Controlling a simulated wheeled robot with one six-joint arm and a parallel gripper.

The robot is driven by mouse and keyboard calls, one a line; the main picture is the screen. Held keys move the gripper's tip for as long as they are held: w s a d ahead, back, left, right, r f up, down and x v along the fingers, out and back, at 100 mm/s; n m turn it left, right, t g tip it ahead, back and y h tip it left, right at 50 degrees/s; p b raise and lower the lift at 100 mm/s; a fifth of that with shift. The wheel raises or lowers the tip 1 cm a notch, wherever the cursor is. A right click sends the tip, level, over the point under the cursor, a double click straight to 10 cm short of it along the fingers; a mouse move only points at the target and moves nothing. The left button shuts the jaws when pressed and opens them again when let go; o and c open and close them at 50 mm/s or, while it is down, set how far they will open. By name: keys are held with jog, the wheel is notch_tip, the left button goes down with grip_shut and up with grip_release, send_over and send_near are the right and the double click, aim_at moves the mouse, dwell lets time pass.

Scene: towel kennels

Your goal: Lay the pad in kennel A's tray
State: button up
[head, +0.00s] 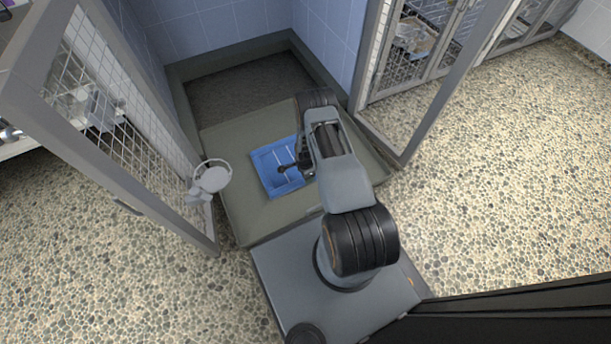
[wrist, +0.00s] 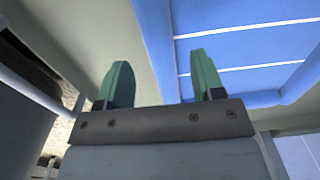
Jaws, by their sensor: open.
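The blue pad (head: 265,167), with thin white lines and a raised border, lies flat on the grey-green tray (head: 240,213) at the kennel's open front. In the wrist view the pad (wrist: 240,70) fills the upper right, with a bare grey-green surface (wrist: 75,40) to its left. My gripper (head: 284,168) appears over the pad in the head view, and my arm hides the pad's right side. In the wrist view my gripper (wrist: 158,75) has its two green fingers wide apart with nothing between them. I see no letter marking the kennel.
An open mesh door (head: 130,160) stands left of the tray, with a round white bowl (head: 212,178) on it. Another door frame (head: 425,90) stands at the right. The kennel's dark floor (head: 245,85) and blue tiled walls lie behind. The pebbled floor (head: 500,190) at right is clear.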

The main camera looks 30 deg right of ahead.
jog(key=w+a+r+n+t+p, duration=0.15)
jog(key=r+n, duration=0.25)
jog(key=r, duration=1.4)
jog(key=a+r+n+p, duration=0.1)
jog(key=a+r+n, duration=0.25)
jog(key=r, duration=1.55)
jog(key=s+a+r+n, duration=0.2)
jog(key=s+r+n, duration=0.3)
jog(key=s+r, duration=0.3)
jog(key=s+a+r+n+t, duration=0.1)
jog(key=s+a+r+n, duration=0.2)
jog(key=s+r, duration=0.6)
jog(key=shift+s+n, duration=0.5)
jog(key=shift+n, duration=0.75)
jog(key=shift+r, duration=0.15)
